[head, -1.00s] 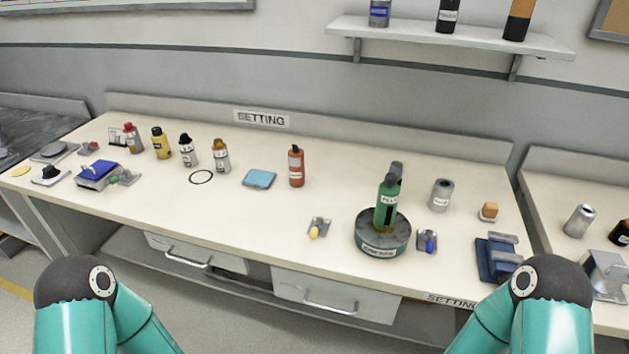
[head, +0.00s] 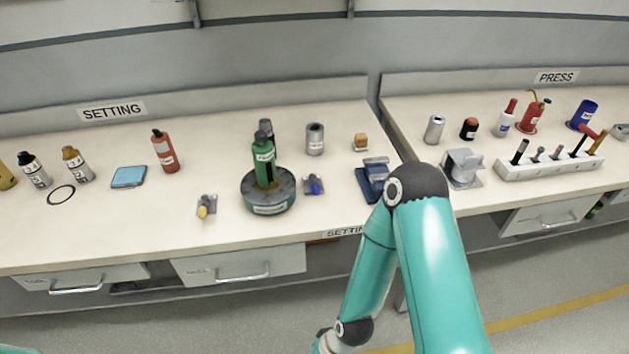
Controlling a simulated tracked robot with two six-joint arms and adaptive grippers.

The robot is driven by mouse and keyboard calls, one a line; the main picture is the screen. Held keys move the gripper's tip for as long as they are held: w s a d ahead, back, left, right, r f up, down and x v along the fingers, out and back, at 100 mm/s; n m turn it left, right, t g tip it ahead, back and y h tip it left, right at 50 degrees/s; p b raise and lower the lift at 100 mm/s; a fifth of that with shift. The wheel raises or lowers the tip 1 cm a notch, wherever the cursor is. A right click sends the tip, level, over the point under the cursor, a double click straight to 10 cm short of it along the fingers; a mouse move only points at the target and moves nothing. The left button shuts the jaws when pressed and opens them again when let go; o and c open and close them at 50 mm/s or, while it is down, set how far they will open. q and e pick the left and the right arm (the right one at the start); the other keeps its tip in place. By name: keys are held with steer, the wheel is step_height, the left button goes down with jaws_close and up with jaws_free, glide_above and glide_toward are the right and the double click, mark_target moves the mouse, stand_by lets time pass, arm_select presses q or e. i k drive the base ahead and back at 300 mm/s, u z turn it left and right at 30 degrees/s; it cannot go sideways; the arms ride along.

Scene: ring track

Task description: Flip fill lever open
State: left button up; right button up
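Two small levers sit on metal plates on the SETTING bench. One has a yellow knob (head: 204,211) and stands left of a round dark base (head: 269,207). The other has a blue knob (head: 315,187) and stands right of that base. A green bottle (head: 264,163) with a label stands upright on the base. I cannot tell which lever is the fill lever, or whether either is open. My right arm comes down in front of the bench, its gripper below the picture. My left gripper is out of view.
A grey can (head: 315,140), an orange-topped block (head: 361,142) and a blue device (head: 372,179) stand right of the base. A red bottle (head: 164,152) and a blue pad (head: 128,176) are to the left. The PRESS bench (head: 500,204) adjoins at right.

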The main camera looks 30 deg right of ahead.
mark_target(316, 189)
steer(key=z, duration=1.45)
steer(key=i, duration=0.1)
steer(key=u, duration=2.9)
steer(key=k, duration=1.1)
steer(key=z, duration=1)
steer(key=i, duration=1)
steer(key=u, duration=0.05)
